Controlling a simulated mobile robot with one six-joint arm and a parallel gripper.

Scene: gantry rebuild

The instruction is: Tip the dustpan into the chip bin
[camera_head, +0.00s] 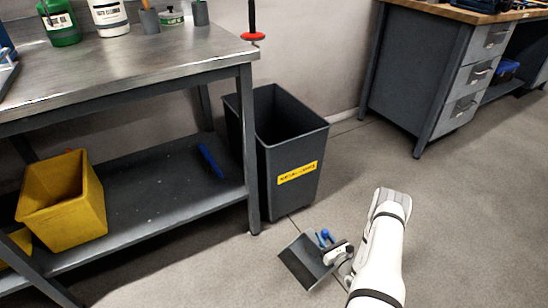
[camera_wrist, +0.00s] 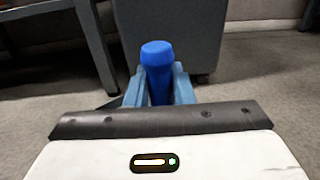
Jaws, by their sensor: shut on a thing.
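The chip bin (camera_head: 297,207) is a tall, dark grey, open-topped bin with a yellow label, standing on the floor right of the steel workbench. My gripper (camera_head: 326,241) is low in front of the bin, outside it and below its rim. It is shut on the blue handle (camera_wrist: 157,58) of the dustpan, which stands up between the fingers in the wrist view. The dustpan's dark grey pan (camera_head: 303,262) reaches out to the left of my gripper, near the floor. I cannot tell whether it holds chips. The bin's lower side (camera_wrist: 205,35) fills the wrist view's upper middle.
The steel workbench (camera_head: 150,62) with a lower shelf stands close left of the bin; its front leg (camera_head: 249,150) is near the bin. A yellow bin (camera_head: 62,205) sits on that shelf. A drawer desk (camera_head: 415,75) stands at back right. Floor is clear at right.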

